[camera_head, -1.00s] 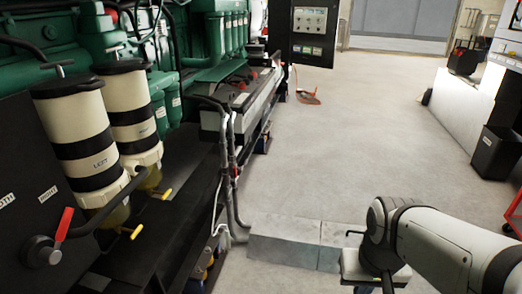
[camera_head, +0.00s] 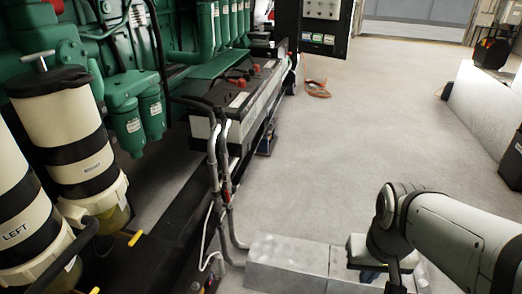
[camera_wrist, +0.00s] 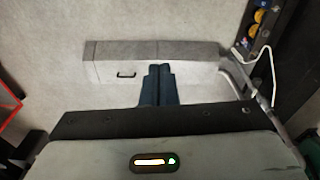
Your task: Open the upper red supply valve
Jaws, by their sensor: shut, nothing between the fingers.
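No red supply valve can be made out for certain in either current view. At the left of the head view stand two cream and black filter canisters, one (camera_head: 75,130) whole and one marked LEFT (camera_head: 20,225) cut by the edge, with yellow taps below. My gripper (camera_wrist: 160,72) shows in the wrist view as two dark blue fingers side by side, shut and empty. It points down towards the grey block on the floor and is well away from the canisters.
The green engine (camera_head: 185,30) fills the left. Batteries (camera_head: 245,95) with red terminals sit along its side, with pipes (camera_head: 222,180) in front. A grey block (camera_head: 285,262) lies on the floor below my arm. The middle floor is clear. A black bin (camera_head: 513,165) stands right.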

